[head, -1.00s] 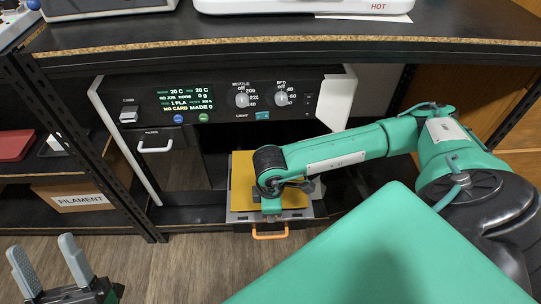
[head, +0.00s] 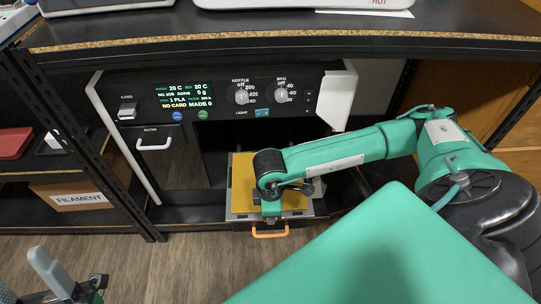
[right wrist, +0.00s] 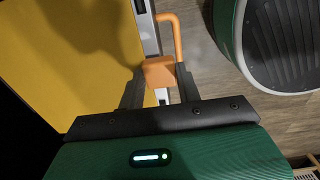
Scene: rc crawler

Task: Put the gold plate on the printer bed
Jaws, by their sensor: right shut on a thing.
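The gold plate (head: 241,182) lies on or just over the grey printer bed (head: 320,208), pulled out low in the printer; I cannot tell whether they touch all over. The bed has an orange handle (head: 270,234) at its front. My right gripper (head: 271,216) is at the plate's front edge. In the right wrist view the right gripper (right wrist: 160,85) is shut on an orange block (right wrist: 159,70) at the edge of the gold plate (right wrist: 75,50), beside the bed's handle (right wrist: 177,35). My left gripper (head: 72,275) is at the lower left, away from the plate, its opening unclear.
The printer's panel (head: 225,98) with display and knobs is above the bed, under a dark shelf (head: 280,35). A FILAMENT box (head: 78,195) and a red item (head: 14,143) stand on the left shelves.

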